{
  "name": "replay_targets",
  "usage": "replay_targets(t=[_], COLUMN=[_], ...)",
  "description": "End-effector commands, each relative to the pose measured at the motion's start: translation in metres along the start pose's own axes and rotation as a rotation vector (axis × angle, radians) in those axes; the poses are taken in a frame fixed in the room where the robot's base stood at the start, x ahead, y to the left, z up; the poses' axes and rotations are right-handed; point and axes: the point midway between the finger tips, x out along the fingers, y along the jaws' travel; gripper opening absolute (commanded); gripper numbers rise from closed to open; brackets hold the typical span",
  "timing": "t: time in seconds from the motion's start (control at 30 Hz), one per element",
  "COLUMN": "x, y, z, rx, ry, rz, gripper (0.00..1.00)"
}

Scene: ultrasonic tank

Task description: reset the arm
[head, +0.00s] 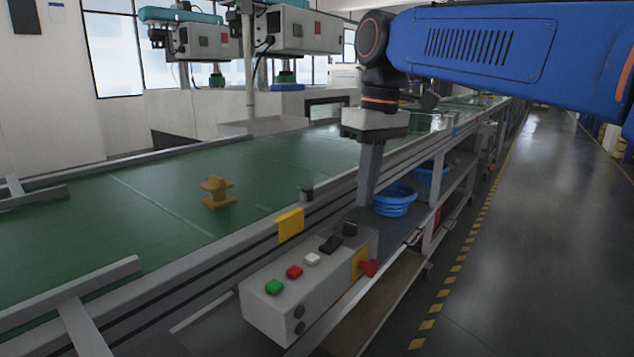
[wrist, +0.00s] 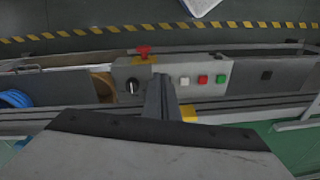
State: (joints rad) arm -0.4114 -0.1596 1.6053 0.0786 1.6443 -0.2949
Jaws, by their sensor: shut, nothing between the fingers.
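My gripper (head: 366,200) hangs from my blue arm at the upper right of the head view, fingers pointing down and pressed together, with nothing held. It is above the rear end of the grey control box (head: 305,290), in front of the conveyor's side rail. Whether it touches anything there, I cannot tell. In the wrist view my gripper (wrist: 160,80) reaches over the control box (wrist: 210,72), between the black knob (wrist: 132,86) and the white button (wrist: 184,81). The box also carries a red button (head: 294,271), a green button (head: 274,286) and a red emergency knob (head: 369,268).
A brown flanged part (head: 217,192) stands on the green conveyor belt (head: 120,230). A yellow plate (head: 290,224) is on the side rail. Blue baskets (head: 395,199) sit on the shelf below. The floor aisle (head: 530,230) at right is clear.

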Motion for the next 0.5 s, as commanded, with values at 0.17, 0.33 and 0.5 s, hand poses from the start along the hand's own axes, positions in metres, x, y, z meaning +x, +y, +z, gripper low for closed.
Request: replay_targets(t=[0.17,0.33,0.5], x=[0.032,0.069,0.112], y=[0.023,0.037,0.045], z=[0.058,0.111,0.163], rx=[0.141,0.266,0.389], ry=[0.066,0.127,0.189], rz=[0.042,0.081,0.122], gripper=[0.00,0.00,0.00])
